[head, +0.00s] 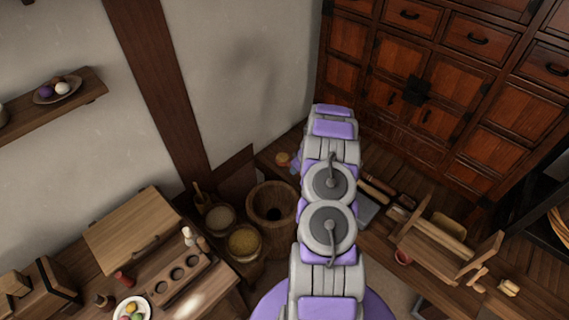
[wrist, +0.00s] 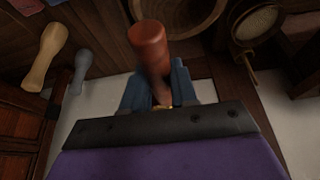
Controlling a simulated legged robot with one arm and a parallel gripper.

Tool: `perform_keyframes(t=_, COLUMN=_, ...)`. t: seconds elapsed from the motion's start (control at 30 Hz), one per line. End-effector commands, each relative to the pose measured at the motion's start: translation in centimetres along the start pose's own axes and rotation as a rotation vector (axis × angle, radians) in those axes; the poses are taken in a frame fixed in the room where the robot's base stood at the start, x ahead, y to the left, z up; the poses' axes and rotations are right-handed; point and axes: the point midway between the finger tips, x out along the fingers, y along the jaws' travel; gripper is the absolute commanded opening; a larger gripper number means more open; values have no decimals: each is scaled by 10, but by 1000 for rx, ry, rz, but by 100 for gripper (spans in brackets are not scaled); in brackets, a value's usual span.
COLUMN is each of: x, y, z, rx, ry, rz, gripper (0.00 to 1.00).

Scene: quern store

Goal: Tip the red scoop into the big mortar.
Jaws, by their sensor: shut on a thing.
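In the wrist view, my gripper (wrist: 160,88) has its two blue fingers shut on the red scoop (wrist: 148,42). A rounded red-brown, handle-like part sticks out beyond the fingers; I cannot make out the bowl or any contents. In the head view, my arm hides most of the gripper, and a small orange-red part of what seems to be the scoop (head: 283,158) shows left of it. The big mortar (head: 264,228), a wooden tub with a dark hollow, stands on the floor left of my arm. Its rim (wrist: 222,14) is at the top of the wrist view, apart from the scoop.
Bowls of grain (head: 243,241) stand left of the mortar. A bench with a wooden board (head: 130,228) and a holed block (head: 178,284) is further left. Drawers (head: 440,80) line the back right. A wooden stand (head: 440,255) and loose tools lie right of my arm.

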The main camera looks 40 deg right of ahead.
Motion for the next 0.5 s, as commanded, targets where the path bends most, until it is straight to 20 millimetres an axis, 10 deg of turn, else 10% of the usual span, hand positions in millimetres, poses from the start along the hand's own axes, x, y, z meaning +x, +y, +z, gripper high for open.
perform_keyframes(t=0.5, x=44, y=17, z=50, rx=-38, ry=-3, rz=-14, gripper=0)
